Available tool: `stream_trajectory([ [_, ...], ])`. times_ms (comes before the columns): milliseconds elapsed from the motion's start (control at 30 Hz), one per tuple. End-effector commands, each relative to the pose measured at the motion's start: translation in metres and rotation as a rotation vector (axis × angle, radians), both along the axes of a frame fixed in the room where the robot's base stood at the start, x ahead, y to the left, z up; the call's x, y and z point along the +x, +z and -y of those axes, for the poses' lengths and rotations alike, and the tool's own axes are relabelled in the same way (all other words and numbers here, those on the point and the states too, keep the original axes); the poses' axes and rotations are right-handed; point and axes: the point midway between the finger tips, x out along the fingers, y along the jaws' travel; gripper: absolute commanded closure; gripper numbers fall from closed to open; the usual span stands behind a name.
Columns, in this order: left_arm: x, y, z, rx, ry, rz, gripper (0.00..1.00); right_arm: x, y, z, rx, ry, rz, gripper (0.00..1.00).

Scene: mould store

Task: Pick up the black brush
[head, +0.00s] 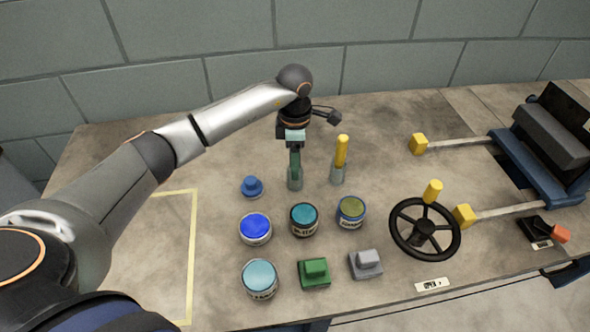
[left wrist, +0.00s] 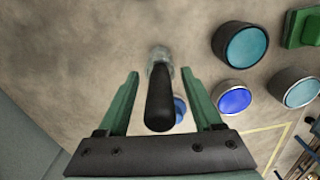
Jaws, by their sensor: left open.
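The black brush (left wrist: 160,100) shows in the left wrist view as a dark handle pointing up toward the camera. Its lower end stands in a small clear holder (left wrist: 158,55). In the head view this holder (head: 295,184) is at the back middle of the bench, and my left gripper largely hides the brush. My left gripper (left wrist: 160,73) is open, with one green finger on each side of the handle and a gap on both sides. In the head view my left gripper (head: 295,165) points down over the holder. My right gripper is not in view.
A yellow-handled tool (head: 341,150) stands in its own holder close to the right. A blue knobbed piece (head: 252,187), a blue tin (head: 255,228), a teal tin (head: 304,219) and a green block (head: 314,273) are nearer. A black handwheel (head: 424,232) stands right.

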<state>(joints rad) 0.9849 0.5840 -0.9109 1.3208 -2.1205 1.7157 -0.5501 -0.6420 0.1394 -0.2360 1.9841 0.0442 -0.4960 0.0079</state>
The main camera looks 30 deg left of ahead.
Motion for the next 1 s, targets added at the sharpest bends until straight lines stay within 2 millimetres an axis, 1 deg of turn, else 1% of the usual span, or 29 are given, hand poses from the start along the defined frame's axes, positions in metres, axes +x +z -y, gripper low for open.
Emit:
stream_trajectory([
  [100,0.0,0.0002,0.0001,0.0,0.0,0.0,0.33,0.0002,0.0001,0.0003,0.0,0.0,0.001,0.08],
  [700,0.0,0.0005,-0.0002,0.0,0.0,0.0,1.0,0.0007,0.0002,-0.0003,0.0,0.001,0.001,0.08],
  [1000,0.0001,0.0007,-0.0002,0.0,0.0,0.0,1.0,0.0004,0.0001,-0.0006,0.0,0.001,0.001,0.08],
])
